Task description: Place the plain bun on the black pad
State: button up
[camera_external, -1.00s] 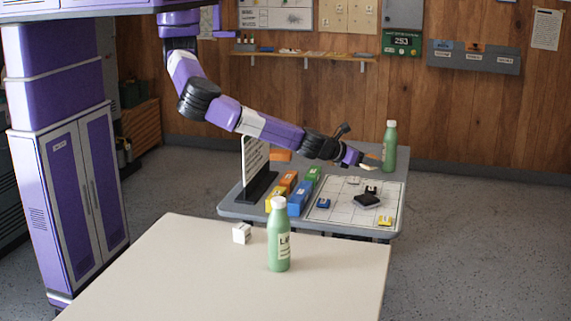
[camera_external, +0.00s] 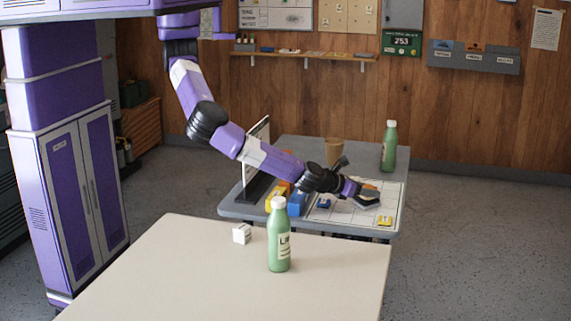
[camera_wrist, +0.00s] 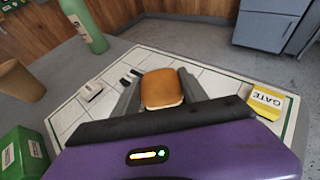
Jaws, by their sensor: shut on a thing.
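The plain bun (camera_wrist: 162,89) is golden-brown with a pale underside. My gripper (camera_wrist: 160,92) is shut on it, a finger on each side in the wrist view. In the external view my gripper (camera_external: 366,190) is low over the board on the far table, and the bun (camera_external: 369,186) shows small at its tip. The black pad (camera_external: 368,204) is just under it, partly covered by my gripper and the bun. I cannot tell whether the bun touches the pad. The pad cannot be made out in the wrist view.
A yellow block (camera_wrist: 267,102) lies right of my gripper, a white block (camera_wrist: 91,90) left. A brown cup (camera_external: 334,151), a green bottle (camera_external: 388,147) and an upright sign (camera_external: 257,160) stand on the far table. Another green bottle (camera_external: 279,238) stands on the near table.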

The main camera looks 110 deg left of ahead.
jog(key=shift+f, duration=0.2)
jog(key=o, duration=1.4)
jog(key=shift+c, duration=0.2)
jog(key=shift+r, duration=0.3)
jog(key=v, duration=1.2)
